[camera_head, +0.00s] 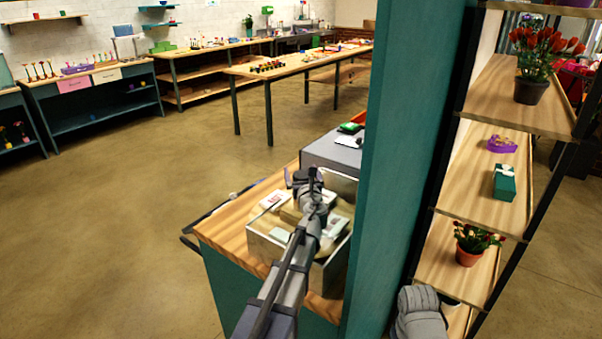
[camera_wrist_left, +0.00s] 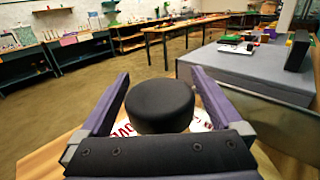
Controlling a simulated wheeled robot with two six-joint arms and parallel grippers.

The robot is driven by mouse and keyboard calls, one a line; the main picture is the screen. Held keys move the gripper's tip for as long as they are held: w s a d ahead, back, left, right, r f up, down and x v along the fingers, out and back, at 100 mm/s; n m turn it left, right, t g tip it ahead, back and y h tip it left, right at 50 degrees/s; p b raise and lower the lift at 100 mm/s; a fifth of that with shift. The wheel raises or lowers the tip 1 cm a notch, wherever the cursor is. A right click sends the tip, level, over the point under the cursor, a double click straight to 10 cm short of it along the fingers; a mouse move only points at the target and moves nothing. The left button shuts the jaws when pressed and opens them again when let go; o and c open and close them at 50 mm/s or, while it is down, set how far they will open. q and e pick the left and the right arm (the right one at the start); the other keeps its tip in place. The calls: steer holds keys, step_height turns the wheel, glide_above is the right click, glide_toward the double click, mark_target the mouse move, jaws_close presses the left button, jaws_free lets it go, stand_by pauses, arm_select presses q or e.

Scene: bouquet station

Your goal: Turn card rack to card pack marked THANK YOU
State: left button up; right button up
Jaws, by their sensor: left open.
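My left gripper (camera_head: 304,181) is above a wooden counter in the head view, over a low box-like holder with shiny walls (camera_head: 265,248) and white cards or packs (camera_head: 272,200). I cannot tell how much of this is the card rack. In the left wrist view, my left gripper (camera_wrist_left: 160,75) is open, its fingers on either side of a round black knob (camera_wrist_left: 160,104), with gaps showing. Under the knob is a white surface with dark red lettering (camera_wrist_left: 200,121), partly hidden by the gripper. I cannot read THANK YOU on any pack.
A grey box-like unit (camera_head: 333,152) stands behind the holder on the wooden counter (camera_head: 228,222). A teal post (camera_head: 405,150) rises close to the right. Shelves (camera_head: 480,195) with potted flowers and a green gift box (camera_head: 505,182) are beyond it. Open floor lies left.

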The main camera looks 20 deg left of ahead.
arm_select(q)
jaws_close()
stand_by(0.7)
